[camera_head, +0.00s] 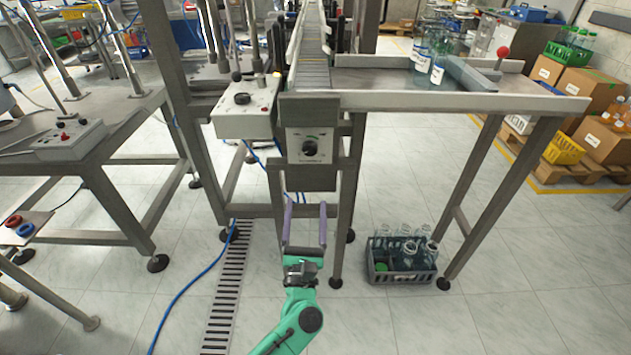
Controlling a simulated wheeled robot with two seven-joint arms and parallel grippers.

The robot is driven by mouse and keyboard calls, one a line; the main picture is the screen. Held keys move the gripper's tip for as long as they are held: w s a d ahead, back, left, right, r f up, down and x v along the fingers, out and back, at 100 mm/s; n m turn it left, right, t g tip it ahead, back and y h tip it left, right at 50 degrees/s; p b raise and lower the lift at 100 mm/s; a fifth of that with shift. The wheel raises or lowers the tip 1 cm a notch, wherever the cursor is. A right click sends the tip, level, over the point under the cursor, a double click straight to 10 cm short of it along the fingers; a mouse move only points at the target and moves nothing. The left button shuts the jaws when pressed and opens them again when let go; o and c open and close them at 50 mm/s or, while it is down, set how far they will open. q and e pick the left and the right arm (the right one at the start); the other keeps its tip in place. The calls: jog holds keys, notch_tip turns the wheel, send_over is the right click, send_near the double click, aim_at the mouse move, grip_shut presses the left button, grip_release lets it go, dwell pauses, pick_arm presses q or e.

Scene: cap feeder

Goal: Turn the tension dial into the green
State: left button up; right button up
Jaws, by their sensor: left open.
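The tension dial (310,147) is a round black knob on a pale square plate. The plate is on the front of a dark box at the near end of the conveyor. A small green mark seems to show above the knob, but the pointer's direction is too small to tell. My left gripper (305,204) is below the dial in the picture. Its two purple fingers are spread wide apart, pointing up towards the box, with nothing between them. It looks clear of the knob. My right gripper does not show.
A grey control box (247,108) with a black knob juts out left of the dial. A steel table (430,101) with bottles on it extends right. A crate of bottles (402,274) stands on the floor below. Frame legs flank my gripper; floor nearer me is clear.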

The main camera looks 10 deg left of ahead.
pick_arm(q)
jog(key=p, duration=0.1)
send_near(310, 152)
jog(key=p+x, duration=0.1)
jog(key=x, duration=0.7)
jog(key=shift+w+a+r, duration=0.1)
jog(key=shift+w+r, duration=0.05)
jog(key=shift+w, duration=0.1)
grip_shut()
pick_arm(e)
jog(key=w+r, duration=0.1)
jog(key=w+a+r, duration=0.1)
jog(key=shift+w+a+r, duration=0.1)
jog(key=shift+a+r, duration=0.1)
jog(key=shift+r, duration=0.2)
